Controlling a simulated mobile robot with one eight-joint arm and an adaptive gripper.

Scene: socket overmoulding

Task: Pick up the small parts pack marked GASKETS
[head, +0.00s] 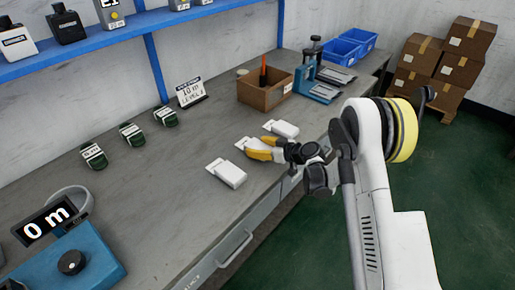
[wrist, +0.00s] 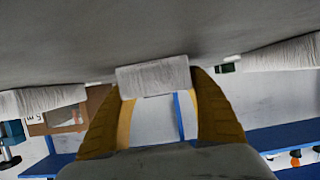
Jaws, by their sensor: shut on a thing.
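My gripper (head: 259,149) has yellow fingers and is shut on a white pack (head: 241,143) at the bench's front part. In the wrist view the fingers (wrist: 155,88) close on both sides of this white pack (wrist: 154,76), close to the grey bench top. Whether it touches the bench I cannot tell. One more white pack (head: 230,174) lies nearer, to the left of the gripper, and another (head: 284,129) lies farther back. They also show in the wrist view at the left (wrist: 42,98) and right (wrist: 285,54). No marking is readable on any pack, so I cannot tell which is GASKETS.
Several dark green items with white labels (head: 132,134) lie along the bench (head: 180,205). A brown box (head: 262,92), a blue device (head: 318,82) and blue bins (head: 343,49) stand farther back. A blue shelf (head: 130,30) is above. Cartons (head: 460,55) are stacked on the floor.

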